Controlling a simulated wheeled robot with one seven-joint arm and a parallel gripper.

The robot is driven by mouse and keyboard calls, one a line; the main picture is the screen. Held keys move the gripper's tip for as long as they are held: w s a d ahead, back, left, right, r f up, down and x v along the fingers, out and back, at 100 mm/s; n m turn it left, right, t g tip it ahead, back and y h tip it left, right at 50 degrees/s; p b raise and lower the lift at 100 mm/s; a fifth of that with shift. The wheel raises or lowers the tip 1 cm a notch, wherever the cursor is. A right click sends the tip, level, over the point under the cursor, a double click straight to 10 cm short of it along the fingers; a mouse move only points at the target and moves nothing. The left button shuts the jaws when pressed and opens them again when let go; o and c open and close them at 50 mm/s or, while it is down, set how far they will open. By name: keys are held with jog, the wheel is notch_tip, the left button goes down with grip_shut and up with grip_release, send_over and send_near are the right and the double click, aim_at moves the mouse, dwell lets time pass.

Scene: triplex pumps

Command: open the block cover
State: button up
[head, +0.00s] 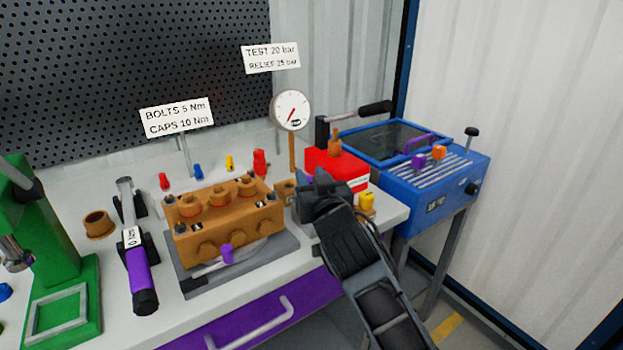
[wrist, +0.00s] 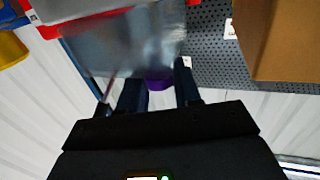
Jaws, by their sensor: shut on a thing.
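My gripper (head: 320,187) is at the right end of the brown pump block (head: 228,222), in front of the red box. In the wrist view, my gripper (wrist: 158,88) has its two fingers on either side of a purple piece (wrist: 159,83). The purple piece sits at the edge of a grey, partly see-through panel (wrist: 125,45), which looks like the block cover.
A red box (head: 337,170) and a yellow piece (head: 367,201) are close to my gripper. A pressure gauge (head: 291,110) stands behind. A purple-handled torque wrench (head: 139,270) lies left of the block. A blue machine (head: 435,190) stands right of the bench.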

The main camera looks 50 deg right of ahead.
grip_shut()
jog(key=shift+r, duration=0.1)
